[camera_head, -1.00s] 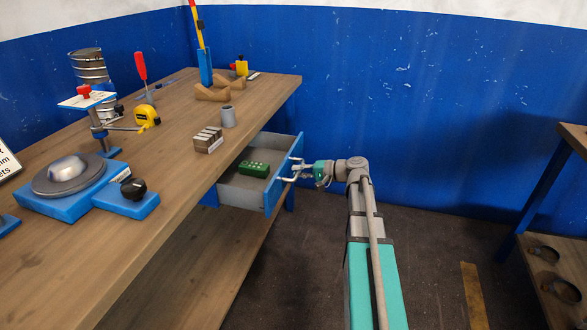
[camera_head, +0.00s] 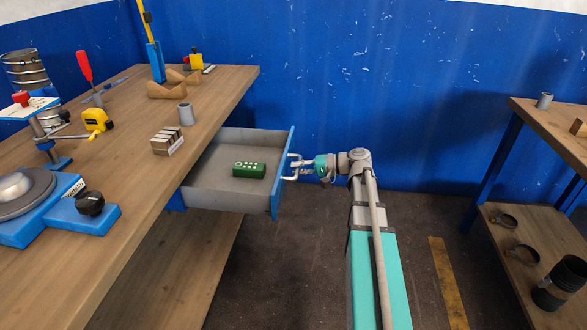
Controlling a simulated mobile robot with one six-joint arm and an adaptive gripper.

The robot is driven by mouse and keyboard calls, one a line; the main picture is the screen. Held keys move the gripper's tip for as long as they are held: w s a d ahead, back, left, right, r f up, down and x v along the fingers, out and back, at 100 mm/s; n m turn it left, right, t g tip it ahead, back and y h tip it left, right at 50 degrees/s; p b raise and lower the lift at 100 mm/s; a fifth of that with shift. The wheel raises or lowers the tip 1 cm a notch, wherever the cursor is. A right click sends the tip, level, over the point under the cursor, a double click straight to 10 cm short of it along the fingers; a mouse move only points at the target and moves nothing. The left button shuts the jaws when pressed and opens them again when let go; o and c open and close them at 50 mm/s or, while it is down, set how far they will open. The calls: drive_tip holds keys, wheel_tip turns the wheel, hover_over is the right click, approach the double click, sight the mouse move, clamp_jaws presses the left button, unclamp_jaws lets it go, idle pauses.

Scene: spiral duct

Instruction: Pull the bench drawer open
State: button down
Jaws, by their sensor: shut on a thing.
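The bench drawer (camera_head: 215,196) stands well out from the side of the wooden bench (camera_head: 120,215), with its grey inside showing. Its blue front panel (camera_head: 284,172) faces right. A pale bar handle (camera_head: 291,168) is on that front. My gripper (camera_head: 300,168) reaches in from the right and is shut on the handle. The fingertips are small in this view and partly merge with the handle. A green box with pale round marks (camera_head: 249,170) lies inside the drawer.
Metal blocks (camera_head: 167,141) and a grey cup (camera_head: 186,113) stand on the bench near the drawer. A second table (camera_head: 548,128) with a lower shelf is at the right. Open floor (camera_head: 300,270) lies below and right of the drawer.

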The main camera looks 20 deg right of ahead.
drive_tip(key=shift+w, duration=0.3)
drive_tip(key=c, duration=0.7)
unclamp_jaws()
drive_tip(key=shift+o, duration=0.3)
drive_tip(key=shift+s, duration=0.2)
